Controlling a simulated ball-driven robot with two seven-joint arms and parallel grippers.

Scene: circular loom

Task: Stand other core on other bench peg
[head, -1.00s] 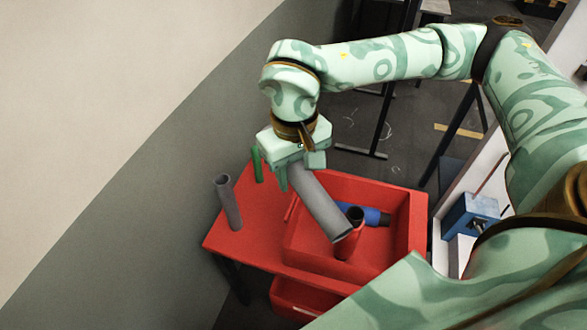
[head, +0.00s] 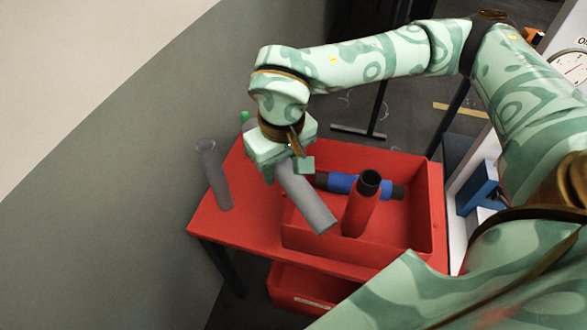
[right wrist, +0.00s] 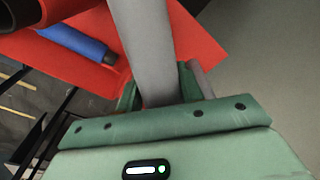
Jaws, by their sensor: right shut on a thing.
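My right gripper (head: 283,165) is shut on a grey core (head: 308,203), a plain tube held tilted with its lower end toward the right front, above the red bench. The held core also shows between the fingers in the right wrist view (right wrist: 148,45). Another grey core (head: 214,175) stands upright at the bench's left side; whatever it stands on is hidden. The tip of a green peg (head: 245,118) shows just behind my right gripper, which hides the rest of it. My left gripper is not in view.
The red bench (head: 222,228) carries a red tray (head: 425,225) on its right. In it are a red tube (head: 360,208), standing with a dark open top, and a lying blue tube (head: 341,183). A grey wall (head: 130,200) is close on the left.

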